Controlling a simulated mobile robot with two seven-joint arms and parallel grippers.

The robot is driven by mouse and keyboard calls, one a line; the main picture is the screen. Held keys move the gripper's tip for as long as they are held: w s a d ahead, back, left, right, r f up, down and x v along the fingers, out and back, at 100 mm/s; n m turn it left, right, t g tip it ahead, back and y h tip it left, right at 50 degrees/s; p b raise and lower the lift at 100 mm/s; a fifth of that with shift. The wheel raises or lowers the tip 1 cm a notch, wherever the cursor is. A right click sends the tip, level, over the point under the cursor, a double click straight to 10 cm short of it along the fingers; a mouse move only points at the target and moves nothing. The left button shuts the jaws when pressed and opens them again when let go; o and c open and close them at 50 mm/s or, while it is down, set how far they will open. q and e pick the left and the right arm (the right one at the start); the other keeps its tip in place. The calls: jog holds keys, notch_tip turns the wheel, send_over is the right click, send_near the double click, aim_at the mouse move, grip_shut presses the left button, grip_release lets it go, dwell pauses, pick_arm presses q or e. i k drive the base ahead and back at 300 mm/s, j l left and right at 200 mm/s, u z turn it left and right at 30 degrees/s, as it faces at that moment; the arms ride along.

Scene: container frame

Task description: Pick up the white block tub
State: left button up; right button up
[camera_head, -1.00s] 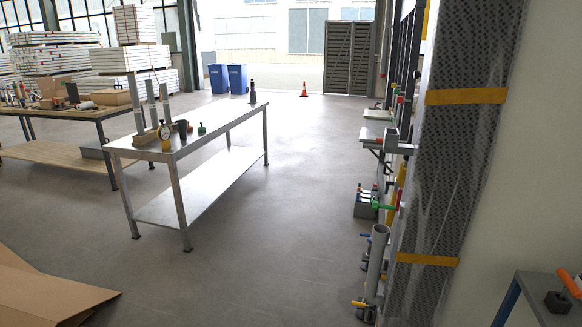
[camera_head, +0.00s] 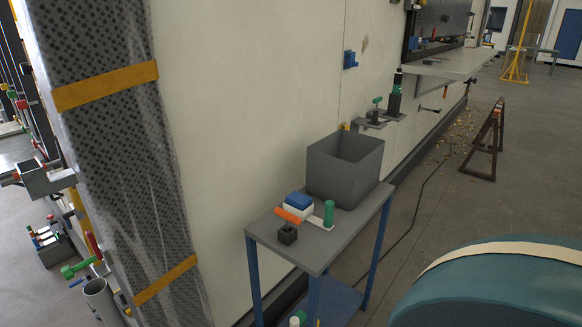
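A small white block-shaped tub (camera_head: 298,211) with a blue top (camera_head: 299,199) sits on a grey-topped side table (camera_head: 262,232) with blue legs. In front of it is an orange-handled tool (camera_head: 288,215) on a dark block (camera_head: 287,234), which partly hides the tub. A green upright cylinder (camera_head: 329,213) stands just right of it. A large open grey bin (camera_head: 338,177) stands on the table behind it. Neither of my grippers shows in the head view.
The table is against a pale wall (camera_head: 230,120). A wrapped column (camera_head: 120,150) with yellow bands is at left. A large teal rounded object (camera_head: 500,290) fills the lower right. Wall shelves (camera_head: 380,118) with tools are beyond the bin.

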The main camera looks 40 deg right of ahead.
aim_at(326, 224)
jog(key=i+z, duration=0.25)
jog(key=z, duration=0.25)
jog(key=i+z, duration=0.3)
jog(key=z, duration=0.2)
jog(key=i+j+z, duration=0.2)
jog(key=z, duration=0.3)
jog(key=i+j+z, duration=0.3)
jog(key=z, duration=0.15)
jog(key=k+l, duration=0.35)
jog(key=i+j, duration=0.35)
jog(key=i, duration=0.1)
